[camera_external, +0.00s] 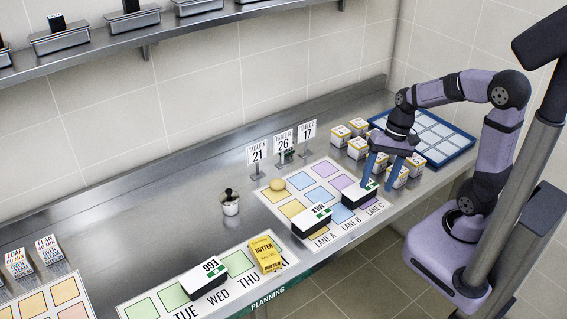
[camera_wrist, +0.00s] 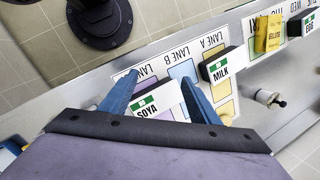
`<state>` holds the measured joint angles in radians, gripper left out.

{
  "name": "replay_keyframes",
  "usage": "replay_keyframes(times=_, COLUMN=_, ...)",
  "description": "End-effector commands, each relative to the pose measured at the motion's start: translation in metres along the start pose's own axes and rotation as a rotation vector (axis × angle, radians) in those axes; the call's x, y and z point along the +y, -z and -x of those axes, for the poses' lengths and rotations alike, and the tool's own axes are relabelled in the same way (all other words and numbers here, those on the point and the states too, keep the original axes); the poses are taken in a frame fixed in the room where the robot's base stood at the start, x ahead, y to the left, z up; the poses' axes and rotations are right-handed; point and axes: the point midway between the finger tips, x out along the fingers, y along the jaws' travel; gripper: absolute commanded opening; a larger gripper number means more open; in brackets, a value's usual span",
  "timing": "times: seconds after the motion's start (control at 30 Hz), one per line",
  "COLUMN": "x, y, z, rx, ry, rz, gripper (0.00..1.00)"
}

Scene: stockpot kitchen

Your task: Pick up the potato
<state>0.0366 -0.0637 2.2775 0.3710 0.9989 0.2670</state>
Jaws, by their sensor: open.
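The potato (camera_external: 277,184) is a small yellowish-tan lump on the far yellow square of lane A, on the lane board. The soya box is black and white with a green label, and also shows in the external view (camera_external: 357,195). I cannot tell whether the fingers touch it.
The milk box (camera_external: 311,220) lies on the near part of lane A. Table signs (camera_external: 284,140) stand behind the potato. A small metal pot (camera_external: 230,203) is to its left. Several small cartons (camera_external: 358,148) and a blue-rimmed tray (camera_external: 464,149) are at the right.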

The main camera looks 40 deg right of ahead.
Motion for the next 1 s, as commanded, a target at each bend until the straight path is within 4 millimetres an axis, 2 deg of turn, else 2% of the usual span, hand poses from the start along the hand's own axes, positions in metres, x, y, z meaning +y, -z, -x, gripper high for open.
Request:
replay_keyframes(times=0.03, x=-0.012, y=0.008, z=-0.011, rx=-0.027, ry=0.046, rz=-0.086, gripper=0.56)
replay_keyframes(times=0.17, x=-0.061, y=0.031, z=-0.024, rx=-0.130, ry=0.209, rz=-0.377, gripper=0.56)
replay_keyframes(times=0.23, x=-0.091, y=0.050, z=-0.029, rx=-0.206, ry=0.308, rz=-0.554, gripper=0.56)
replay_keyframes(times=0.4, x=-0.150, y=0.098, z=-0.027, rx=-0.405, ry=0.513, rz=-0.909, gripper=0.56)
replay_keyframes(times=0.5, x=-0.172, y=0.123, z=-0.023, rx=-0.512, ry=0.602, rz=-1.058, gripper=0.56)
replay_keyframes(times=0.67, x=-0.196, y=0.160, z=-0.015, rx=-0.667, ry=0.715, rz=-1.239, gripper=0.56)
replay_keyframes(times=0.8, x=-0.184, y=0.164, z=-0.057, rx=-0.662, ry=0.704, rz=-1.238, gripper=0.56)
replay_keyframes(times=1.0, x=-0.175, y=0.170, z=-0.092, rx=-0.658, ry=0.707, rz=-1.231, gripper=0.56)
